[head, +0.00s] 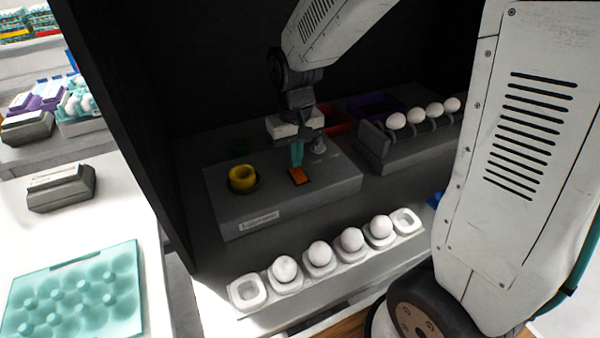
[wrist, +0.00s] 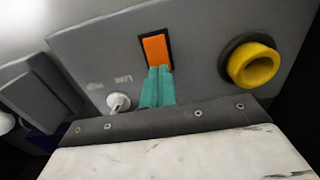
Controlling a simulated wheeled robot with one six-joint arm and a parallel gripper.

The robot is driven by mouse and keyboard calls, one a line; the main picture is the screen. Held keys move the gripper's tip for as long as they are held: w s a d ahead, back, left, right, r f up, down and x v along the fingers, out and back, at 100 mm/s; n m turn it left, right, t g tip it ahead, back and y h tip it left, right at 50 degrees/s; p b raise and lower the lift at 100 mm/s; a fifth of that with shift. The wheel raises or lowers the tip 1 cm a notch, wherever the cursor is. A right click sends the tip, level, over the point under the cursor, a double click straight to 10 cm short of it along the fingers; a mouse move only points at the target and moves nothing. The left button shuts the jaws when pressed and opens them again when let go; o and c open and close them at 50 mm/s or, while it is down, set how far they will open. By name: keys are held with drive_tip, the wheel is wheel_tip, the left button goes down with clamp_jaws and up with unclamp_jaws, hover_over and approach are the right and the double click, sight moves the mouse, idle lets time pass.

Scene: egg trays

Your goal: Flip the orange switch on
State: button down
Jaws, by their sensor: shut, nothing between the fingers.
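The orange switch (head: 299,176) sits in a dark frame on top of a grey control box (head: 330,187). In the wrist view the orange switch (wrist: 156,52) is just beyond my fingertips. My gripper (head: 297,160) has teal fingers and points down at the switch. In the wrist view my gripper (wrist: 158,72) is shut and empty, with its tips at the switch's near edge. I cannot tell whether they touch it. The switch's on or off position is not clear.
A yellow round knob (head: 242,178) stands left of the switch, and a small white knob (head: 319,146) is to its right. White eggs in holders (head: 320,270) line the front. More eggs (head: 420,117) sit on a rack at right. Dark walls enclose the box.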

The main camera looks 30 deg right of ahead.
sight(302, 177)
drive_tip(key=shift+f, duration=0.7)
drive_tip(key=shift+r, duration=3.55)
drive_tip(key=s, duration=0.2)
drive_tip(key=shift+s+d+f+g, duration=0.1)
drive_tip(key=shift+s+f+g, duration=0.15)
drive_tip(key=shift+s+g, duration=0.15)
drive_tip(key=s+d+r+t, duration=0.1)
drive_tip(key=s+r, duration=0.3)
drive_tip(key=s, duration=0.5)
drive_tip(key=s+d+r+t, duration=0.1)
drive_tip(key=s+r, duration=0.3)
drive_tip(key=s, duration=0.6)
drive_tip(key=shift+d, duration=0.55)
